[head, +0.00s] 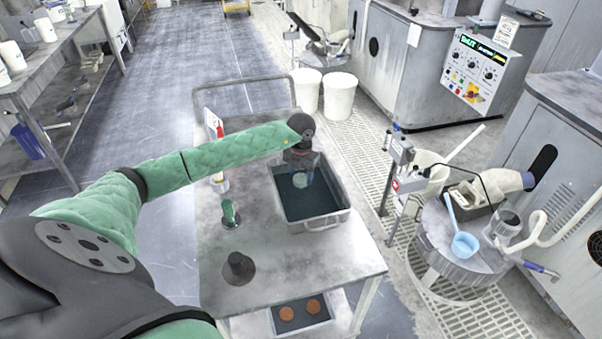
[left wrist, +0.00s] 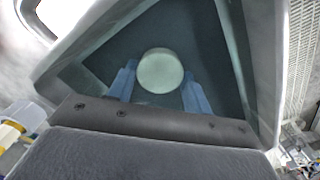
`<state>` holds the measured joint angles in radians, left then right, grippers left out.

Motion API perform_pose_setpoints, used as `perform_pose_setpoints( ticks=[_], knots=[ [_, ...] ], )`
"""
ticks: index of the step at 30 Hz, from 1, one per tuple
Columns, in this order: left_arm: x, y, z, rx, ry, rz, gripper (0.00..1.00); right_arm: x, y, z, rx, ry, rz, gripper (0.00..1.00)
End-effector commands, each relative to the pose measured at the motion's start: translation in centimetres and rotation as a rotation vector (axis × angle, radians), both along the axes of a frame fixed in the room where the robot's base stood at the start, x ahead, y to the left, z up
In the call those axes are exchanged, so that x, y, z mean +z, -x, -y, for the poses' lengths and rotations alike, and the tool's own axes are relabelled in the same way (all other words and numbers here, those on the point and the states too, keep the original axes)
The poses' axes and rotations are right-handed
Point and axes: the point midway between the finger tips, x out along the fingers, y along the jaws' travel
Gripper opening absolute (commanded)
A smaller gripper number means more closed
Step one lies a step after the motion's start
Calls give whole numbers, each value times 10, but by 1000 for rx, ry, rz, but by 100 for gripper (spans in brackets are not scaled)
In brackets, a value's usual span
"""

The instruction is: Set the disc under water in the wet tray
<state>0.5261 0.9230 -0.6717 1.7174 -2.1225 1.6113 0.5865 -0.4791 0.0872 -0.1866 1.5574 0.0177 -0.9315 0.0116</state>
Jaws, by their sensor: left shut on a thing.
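The disc (left wrist: 160,72) is pale, round and greenish-white. In the left wrist view it sits between the two blue fingers of my left gripper (left wrist: 158,90), which is shut on it. In the head view my left gripper (head: 300,178) reaches down into the wet tray (head: 330,219), and the pale disc (head: 300,181) shows below it. The tray is a grey rectangular tub with a dark inside, standing on the cart top. I cannot tell whether the disc touches the tray's floor. My right gripper is not in view.
The tray stands on a grey cart (head: 300,262). A green-topped item (head: 230,214) and a dark round-based piece (head: 238,268) stand left and in front of it. White buckets (head: 339,95) are behind. A round table (head: 455,262) with a blue ladle (head: 464,243) is at right.

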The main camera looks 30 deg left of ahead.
Motion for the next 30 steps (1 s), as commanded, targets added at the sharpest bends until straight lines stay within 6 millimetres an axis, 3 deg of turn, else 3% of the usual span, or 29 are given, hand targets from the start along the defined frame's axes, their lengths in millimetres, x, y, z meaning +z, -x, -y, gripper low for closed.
perform_pose_setpoints(
  ticks=[11, 12, 15, 27, 30],
  knots=[
    [-2, 0, 0, 0, 0, 1, 25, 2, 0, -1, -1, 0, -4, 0],
    [-2, 0, 0, 0, 0, 1, 54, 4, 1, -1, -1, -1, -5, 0],
    [-2, 0, 0, 0, 0, 1, 72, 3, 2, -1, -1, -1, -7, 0],
    [1, 0, 0, 0, 0, 1, 72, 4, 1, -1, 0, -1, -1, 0],
    [5, -1, 0, 0, 0, 2, 72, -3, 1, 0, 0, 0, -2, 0]
  ],
)
